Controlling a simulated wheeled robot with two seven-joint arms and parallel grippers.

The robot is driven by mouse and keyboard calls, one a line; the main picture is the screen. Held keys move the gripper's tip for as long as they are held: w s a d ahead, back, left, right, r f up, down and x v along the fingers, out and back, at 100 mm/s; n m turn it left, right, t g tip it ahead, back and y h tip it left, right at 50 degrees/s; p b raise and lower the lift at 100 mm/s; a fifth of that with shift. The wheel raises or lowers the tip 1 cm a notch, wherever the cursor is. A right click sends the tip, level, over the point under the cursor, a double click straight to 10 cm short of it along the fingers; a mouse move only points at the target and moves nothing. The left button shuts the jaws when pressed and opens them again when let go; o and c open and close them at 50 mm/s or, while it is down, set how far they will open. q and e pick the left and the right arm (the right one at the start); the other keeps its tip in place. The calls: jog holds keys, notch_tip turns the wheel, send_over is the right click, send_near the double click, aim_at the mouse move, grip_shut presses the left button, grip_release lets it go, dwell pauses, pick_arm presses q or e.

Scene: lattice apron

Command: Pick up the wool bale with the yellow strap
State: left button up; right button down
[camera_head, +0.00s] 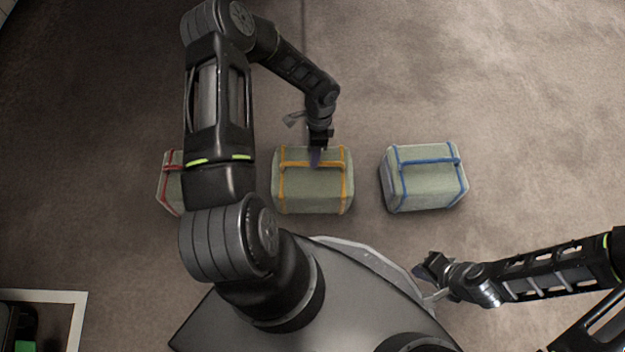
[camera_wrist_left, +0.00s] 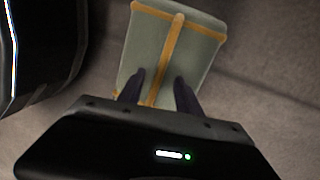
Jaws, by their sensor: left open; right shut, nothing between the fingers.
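The wool bale with the yellow strap (camera_head: 312,191) is a pale green block on the floor, in the middle of a row of 3. Its yellow straps and top handle (camera_head: 298,164) face up. My left gripper (camera_head: 315,157) is open just over the handle. In the left wrist view the bale (camera_wrist_left: 196,50) lies ahead, and the dark fingers of my left gripper (camera_wrist_left: 159,82) are apart, one on each side of the yellow handle band. I cannot tell how deep they reach around it. My right gripper (camera_head: 432,269) is shut and empty, away from the bales.
A bale with blue straps (camera_head: 428,186) stands to the right, with a gap between. A bale with red straps (camera_head: 169,188) is to the left, mostly hidden behind my left arm. A white-edged item (camera_head: 62,297) lies at bottom left. The floor behind the bales is clear.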

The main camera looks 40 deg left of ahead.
aim_at(313, 177)
pick_arm(q)
jog(key=f+b, duration=0.1)
jog(key=f, duration=0.2)
jog(key=f+b, duration=0.1)
jog(key=f, duration=0.1)
jog(key=shift+s+d+f+b, duration=0.1)
jog(key=shift+s+d+b, duration=0.05)
jog(key=shift+s+b, duration=0.2)
dwell(0.3)
grip_shut()
dwell(1.3)
